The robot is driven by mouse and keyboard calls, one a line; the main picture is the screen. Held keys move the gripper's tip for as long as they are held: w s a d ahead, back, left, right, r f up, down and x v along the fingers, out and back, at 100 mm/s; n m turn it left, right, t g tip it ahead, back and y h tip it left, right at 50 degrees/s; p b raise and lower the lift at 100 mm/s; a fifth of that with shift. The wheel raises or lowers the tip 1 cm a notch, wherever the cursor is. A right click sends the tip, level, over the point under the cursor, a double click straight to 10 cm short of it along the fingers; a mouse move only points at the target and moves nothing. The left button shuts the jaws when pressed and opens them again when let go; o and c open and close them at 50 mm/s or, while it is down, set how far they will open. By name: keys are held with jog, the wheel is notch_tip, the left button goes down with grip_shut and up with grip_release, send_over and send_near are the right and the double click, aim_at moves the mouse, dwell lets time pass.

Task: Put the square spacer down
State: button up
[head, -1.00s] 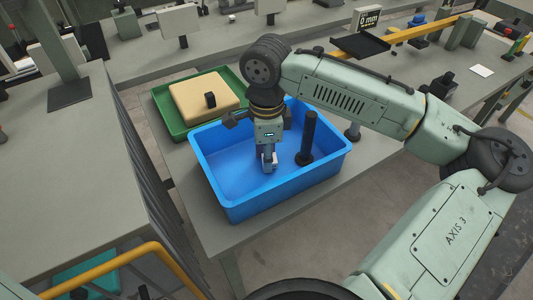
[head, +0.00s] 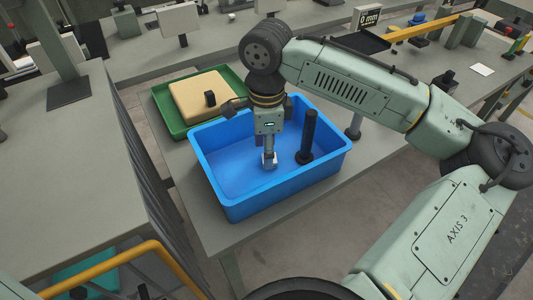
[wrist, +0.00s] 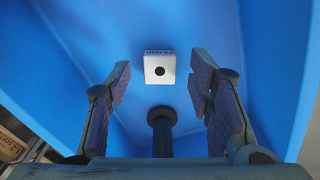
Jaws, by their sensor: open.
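The square spacer (wrist: 159,69) is a small pale block with a round dark hole in its face. It lies inside the blue bin (head: 243,207), where it also shows in the head view (head: 270,161). My gripper (head: 268,151) is over the bin, just above the spacer. In the wrist view my gripper (wrist: 158,78) is open, with its fingers apart on both sides. The spacer appears beyond the fingertips, with clear gaps and no visible contact.
A dark upright post (head: 308,137) stands in the bin to the right of the spacer. A green tray (head: 172,124) with a tan block (head: 203,95) is behind the bin. The bin's left floor is clear.

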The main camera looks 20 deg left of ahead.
notch_tip(320, 180, up, 10)
jog(key=b, duration=0.1)
dwell(0.6)
